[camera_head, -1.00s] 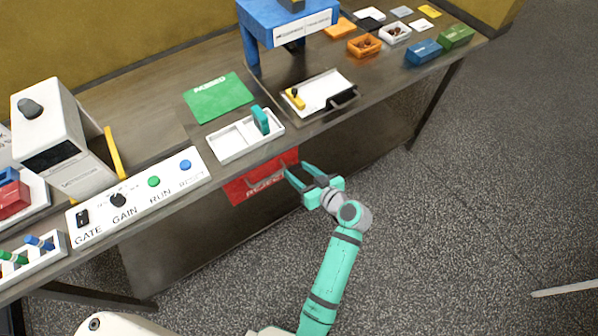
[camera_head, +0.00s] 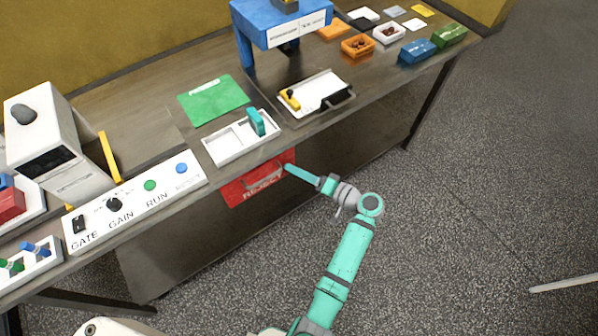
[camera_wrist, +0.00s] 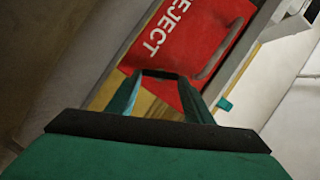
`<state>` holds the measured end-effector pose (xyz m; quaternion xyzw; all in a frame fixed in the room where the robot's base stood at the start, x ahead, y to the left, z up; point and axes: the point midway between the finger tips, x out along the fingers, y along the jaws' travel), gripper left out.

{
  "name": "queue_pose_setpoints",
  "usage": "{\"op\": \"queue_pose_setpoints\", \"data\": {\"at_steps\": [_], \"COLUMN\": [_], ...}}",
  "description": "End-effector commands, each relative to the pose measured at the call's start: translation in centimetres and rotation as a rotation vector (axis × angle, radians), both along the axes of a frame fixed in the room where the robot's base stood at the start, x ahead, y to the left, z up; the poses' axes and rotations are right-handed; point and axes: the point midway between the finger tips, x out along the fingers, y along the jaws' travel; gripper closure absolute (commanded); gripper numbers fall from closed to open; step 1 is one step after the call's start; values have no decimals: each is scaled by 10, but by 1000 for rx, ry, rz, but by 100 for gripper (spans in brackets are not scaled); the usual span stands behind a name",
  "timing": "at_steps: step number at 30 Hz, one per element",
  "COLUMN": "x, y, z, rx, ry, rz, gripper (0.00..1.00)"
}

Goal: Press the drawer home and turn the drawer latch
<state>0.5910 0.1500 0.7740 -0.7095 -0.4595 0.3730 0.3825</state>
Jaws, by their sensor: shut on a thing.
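The red drawer (camera_head: 236,194), marked REJECT, is under the table's front edge. Its slim grey handle (camera_head: 262,174) runs across the front. In the wrist view, the red face (camera_wrist: 172,42) fills the upper middle, and the handle's curved line (camera_wrist: 228,42) lies right of the lettering. My gripper (camera_head: 288,168) is at the right end of the handle, by the drawer's right edge. It also shows in the wrist view (camera_wrist: 161,75), its fingertips over the red face. I cannot make out a latch.
Above the drawer, a white tray (camera_head: 228,156) with a teal block (camera_head: 256,121) stands on the tabletop. A control panel (camera_head: 135,203) is to the left. A black-handled tray (camera_head: 318,88) is to the right.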

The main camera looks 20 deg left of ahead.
Motion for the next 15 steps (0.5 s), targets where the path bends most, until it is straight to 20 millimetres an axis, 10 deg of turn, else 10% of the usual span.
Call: {"op": "queue_pose_setpoints", "data": {"at_steps": [15], "x": [3], "y": [-2], "z": [-6], "rx": [209], "ry": [266], "rz": [-4], "gripper": [75]}}
